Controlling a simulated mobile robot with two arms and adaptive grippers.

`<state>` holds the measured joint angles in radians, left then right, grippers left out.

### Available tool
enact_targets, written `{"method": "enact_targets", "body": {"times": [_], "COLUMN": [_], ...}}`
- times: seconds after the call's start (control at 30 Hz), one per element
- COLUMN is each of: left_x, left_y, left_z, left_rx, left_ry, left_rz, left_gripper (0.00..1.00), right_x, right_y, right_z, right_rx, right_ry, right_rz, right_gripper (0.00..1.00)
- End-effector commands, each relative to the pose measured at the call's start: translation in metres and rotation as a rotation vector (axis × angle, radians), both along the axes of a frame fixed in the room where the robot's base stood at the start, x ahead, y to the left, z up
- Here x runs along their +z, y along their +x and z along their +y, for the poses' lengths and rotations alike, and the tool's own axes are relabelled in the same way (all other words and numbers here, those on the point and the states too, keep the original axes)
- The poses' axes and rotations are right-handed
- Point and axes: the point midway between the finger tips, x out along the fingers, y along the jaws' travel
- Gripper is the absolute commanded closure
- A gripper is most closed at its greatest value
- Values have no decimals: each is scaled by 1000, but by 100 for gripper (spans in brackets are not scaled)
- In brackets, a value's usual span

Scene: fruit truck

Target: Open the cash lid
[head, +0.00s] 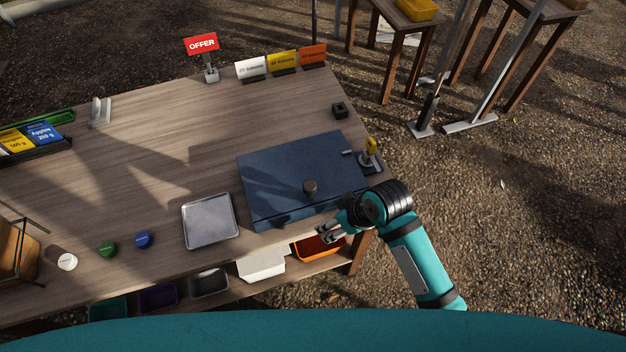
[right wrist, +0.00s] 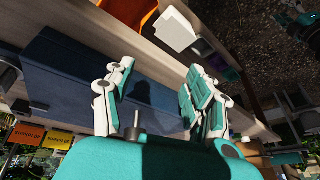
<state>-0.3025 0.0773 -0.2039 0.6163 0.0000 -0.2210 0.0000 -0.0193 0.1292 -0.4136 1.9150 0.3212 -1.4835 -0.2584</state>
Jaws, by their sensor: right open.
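My right gripper (head: 328,233) is at the box's front right corner, near the table's front edge. In the right wrist view the blue box (right wrist: 65,75) lies behind the open fingers of my right gripper (right wrist: 155,100). Nothing shows between the fingers. Whether they touch the box I cannot tell. My left gripper is not in view.
A metal tray (head: 210,221) lies left of the box. A small stand with a yellow top (head: 370,152) is at its right. Colored bins, including an orange one (head: 318,247), sit on a shelf below the front edge. Sign cards (head: 282,62) stand at the back.

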Motion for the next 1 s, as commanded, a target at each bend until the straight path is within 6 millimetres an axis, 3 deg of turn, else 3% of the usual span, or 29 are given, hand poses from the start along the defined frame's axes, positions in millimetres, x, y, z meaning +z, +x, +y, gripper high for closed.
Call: {"method": "enact_targets", "body": {"times": [0.27, 0.5, 0.63, 0.8, 1.0], "left_x": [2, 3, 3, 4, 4], "left_y": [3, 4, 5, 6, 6], "left_z": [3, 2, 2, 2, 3], "left_rx": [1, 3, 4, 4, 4], "left_ry": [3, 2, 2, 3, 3], "left_rz": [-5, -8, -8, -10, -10], "left_gripper": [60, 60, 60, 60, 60], "right_x": [71, 132, 170, 206, 221], "right_y": [20, 40, 55, 67, 72], "right_z": [43, 74, 77, 67, 59], "right_rx": [315, 721, 985, 1203, 1288], "right_ry": [-8, -115, -245, -390, -452], "right_rz": [-68, -124, -127, -95, -66], "right_gripper": [45, 45, 45, 45, 45]}}
